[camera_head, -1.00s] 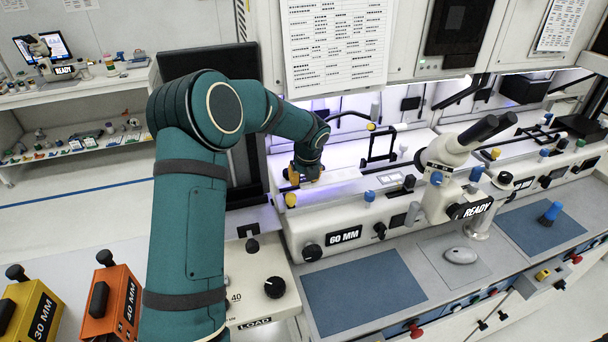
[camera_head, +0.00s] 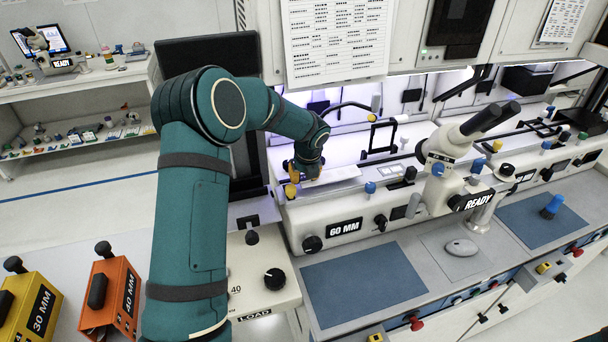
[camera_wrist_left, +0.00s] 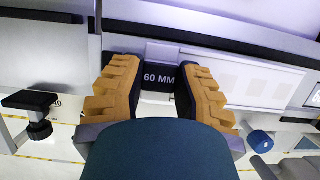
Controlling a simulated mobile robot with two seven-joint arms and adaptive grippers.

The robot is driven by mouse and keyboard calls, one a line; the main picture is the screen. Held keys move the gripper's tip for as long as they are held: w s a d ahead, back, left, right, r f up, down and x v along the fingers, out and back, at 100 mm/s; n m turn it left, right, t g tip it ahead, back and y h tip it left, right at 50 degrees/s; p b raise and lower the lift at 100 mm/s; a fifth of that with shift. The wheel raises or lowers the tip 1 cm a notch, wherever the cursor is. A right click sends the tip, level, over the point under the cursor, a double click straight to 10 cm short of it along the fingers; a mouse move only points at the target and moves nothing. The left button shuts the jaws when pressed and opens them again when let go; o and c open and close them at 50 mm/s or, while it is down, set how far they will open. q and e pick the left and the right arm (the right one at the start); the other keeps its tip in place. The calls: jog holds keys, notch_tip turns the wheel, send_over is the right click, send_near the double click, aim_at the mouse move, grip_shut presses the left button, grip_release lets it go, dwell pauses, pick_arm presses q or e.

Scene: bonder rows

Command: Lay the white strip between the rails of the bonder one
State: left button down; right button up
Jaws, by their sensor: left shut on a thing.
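My left gripper (camera_head: 303,172) is at the left end of the near bonder (camera_head: 296,218), low over its top. In the left wrist view my left gripper (camera_wrist_left: 160,82) has its orange-padded fingers on both sides of a dark tag reading 60 MM. The white strip (camera_wrist_left: 250,82), with faint pale squares, extends right from between the fingers. In the head view the strip (camera_head: 338,174) shows right of the gripper, lying along the bonder. The fingers hide its held end. I cannot tell whether the strip touches the bed. My right gripper is not in view.
A blue knob (camera_head: 370,187) and a microscope (camera_head: 455,150) stand right of the strip. A load unit (camera_head: 262,285) is at the bonder's left. Orange (camera_head: 112,295) and yellow (camera_head: 35,310) boxes stand at lower left. The blue mat (camera_head: 365,288) is clear.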

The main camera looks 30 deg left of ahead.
pick_arm(q)
jog(key=shift+f, duration=0.2)
dwell(0.5)
jog(key=shift+f+b, duration=0.35)
jog(key=shift+f, duration=0.35)
jog(key=shift+f, duration=0.3)
dwell(0.5)
jog(key=c, duration=0.7)
grip_release()
jog(key=shift+f, duration=0.1)
jog(key=shift+s+a, duration=0.15)
jog(key=v, duration=1.2)
jog(key=shift+w+d, duration=0.25)
jog(key=shift+d, duration=0.05)
